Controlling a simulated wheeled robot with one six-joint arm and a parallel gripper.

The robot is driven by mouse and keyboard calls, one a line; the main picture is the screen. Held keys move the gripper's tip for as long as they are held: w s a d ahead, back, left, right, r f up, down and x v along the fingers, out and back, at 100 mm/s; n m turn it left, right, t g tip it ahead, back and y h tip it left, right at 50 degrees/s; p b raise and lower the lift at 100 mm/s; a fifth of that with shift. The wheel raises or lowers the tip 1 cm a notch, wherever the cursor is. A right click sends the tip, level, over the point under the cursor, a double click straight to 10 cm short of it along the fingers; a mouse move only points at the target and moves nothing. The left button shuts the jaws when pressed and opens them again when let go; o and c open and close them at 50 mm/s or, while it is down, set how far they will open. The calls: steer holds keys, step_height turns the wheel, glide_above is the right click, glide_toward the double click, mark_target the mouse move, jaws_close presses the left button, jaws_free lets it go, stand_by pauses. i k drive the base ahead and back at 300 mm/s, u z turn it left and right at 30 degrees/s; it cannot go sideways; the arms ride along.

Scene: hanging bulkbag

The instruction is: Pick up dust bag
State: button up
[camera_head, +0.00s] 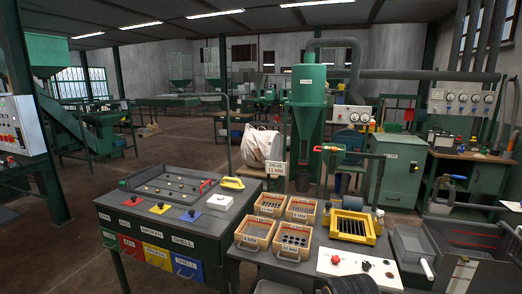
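A bulging white bag (262,146) is in the middle of the room, behind the sieve bench. It has dark markings on its right side. It is the only bag I can make out, and I cannot tell whether it is the dust bag. A small sign reading "11 MM" (276,169) stands in front of its lower right. A green cyclone (308,95) stands just to the right, with a dark container (303,183) under its outlet. My gripper is not in view.
A dark sorting table (125,205) with colored drawers stands front left. A bench with several wooden sieve trays (257,232) and a yellow-framed tray (372,231) fills the front middle. Green cabinets (400,172) stand at right. Brown floor (185,150) is open at left behind the table.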

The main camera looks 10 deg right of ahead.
mark_target(257, 147)
steer(key=u, duration=1.8)
steer(key=i, duration=6.45)
steer(key=z, duration=2.9)
steer(key=i, duration=1.1)
